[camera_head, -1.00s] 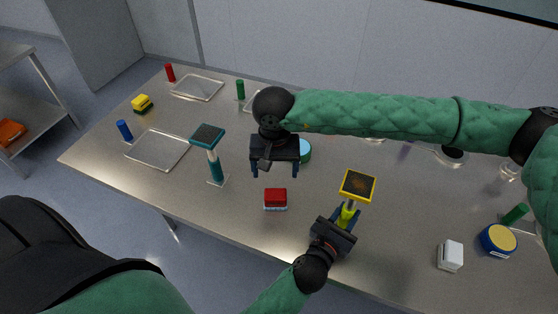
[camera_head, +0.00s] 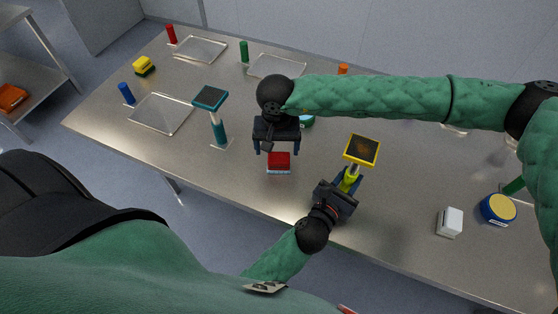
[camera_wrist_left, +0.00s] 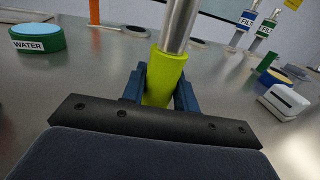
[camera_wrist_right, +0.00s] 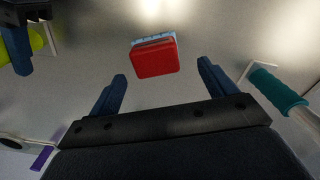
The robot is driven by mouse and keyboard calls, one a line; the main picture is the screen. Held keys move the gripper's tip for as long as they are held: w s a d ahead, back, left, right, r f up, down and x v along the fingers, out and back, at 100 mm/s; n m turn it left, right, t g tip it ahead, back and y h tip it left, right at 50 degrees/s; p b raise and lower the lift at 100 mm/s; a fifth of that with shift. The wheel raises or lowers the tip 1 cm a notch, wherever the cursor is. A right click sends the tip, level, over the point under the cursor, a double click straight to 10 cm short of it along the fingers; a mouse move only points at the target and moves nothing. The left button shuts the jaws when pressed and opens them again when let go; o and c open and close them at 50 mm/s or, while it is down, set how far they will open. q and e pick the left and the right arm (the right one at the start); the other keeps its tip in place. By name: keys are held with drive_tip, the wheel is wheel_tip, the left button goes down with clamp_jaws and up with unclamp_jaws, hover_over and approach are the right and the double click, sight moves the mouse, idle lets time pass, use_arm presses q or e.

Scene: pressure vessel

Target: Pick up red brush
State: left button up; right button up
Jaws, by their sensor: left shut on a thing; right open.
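The red brush (camera_head: 279,162), a small red block with a pale blue-white underside, lies on the metal table. My right gripper (camera_head: 277,150) is open above and just behind it, with the fingers apart. In the right wrist view the brush (camera_wrist_right: 155,60) shows ahead of and between the open fingers (camera_wrist_right: 163,74), apart from them. My left gripper (camera_head: 350,184) is shut on the yellow-green handle (camera_wrist_left: 164,78) of an upright tool with a dark, yellow-edged square head (camera_head: 361,150). It stands to the right of the brush.
A teal-handled tool (camera_head: 217,130) stands left of the brush. A white block (camera_head: 450,222) and a blue-and-yellow round container (camera_head: 497,209) are at right. A round teal-topped WATER container (camera_wrist_left: 38,36) is behind. Trays (camera_head: 161,114) lie at left. Table around the brush is clear.

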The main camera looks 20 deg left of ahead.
sight(279, 157)
drive_tip(key=shift+s+d+f, duration=0.1)
drive_tip(key=shift+d+f, duration=0.1)
drive_tip(key=shift+f, duration=1.1)
drive_tip(key=shift+d+f, duration=0.15)
drive_tip(key=shift+f, duration=1.15)
drive_tip(key=c, duration=1)
drive_tip(key=shift+r, duration=5.05)
drive_tip(key=shift+c, duration=0.2)
